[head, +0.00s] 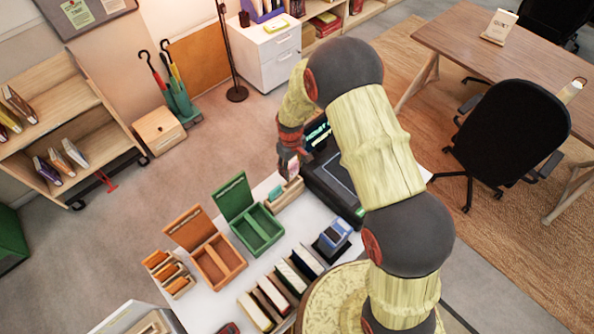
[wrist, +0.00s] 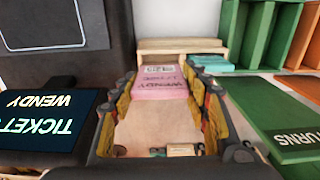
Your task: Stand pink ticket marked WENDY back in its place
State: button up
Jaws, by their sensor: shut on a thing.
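The pink ticket marked WENDY (wrist: 160,82) is between the fingertips of my gripper (wrist: 160,92) in the wrist view, its lettering upside down there. It also shows as a small pink patch in the head view (head: 292,167), under my gripper (head: 288,155). My gripper is shut on it. A pale wooden holder (wrist: 180,45) lies just beyond the ticket, with a teal ticket (wrist: 210,63) at its right part. The holder shows in the head view (head: 287,195) below my gripper. Whether the ticket touches the holder is unclear.
A dark screen reading TICKET WENDY (wrist: 45,120) stands close on the left in the wrist view. A green lid reading RETURNS (wrist: 285,112) is close on the right. The green box (head: 258,230), orange box (head: 217,262) and a row of books (head: 272,294) crowd the white table.

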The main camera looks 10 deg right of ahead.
aim_at(292, 177)
jog(key=shift+a+f, duration=0.1)
jog(key=shift+f, duration=0.1)
jog(key=shift+f+b, duration=2.1)
jog(key=shift+f, duration=1.2)
jog(key=o, duration=1)
jog(key=shift+r, duration=0.1)
notch_tip(292, 177, up, 12)
jog(key=shift+f, duration=0.1)
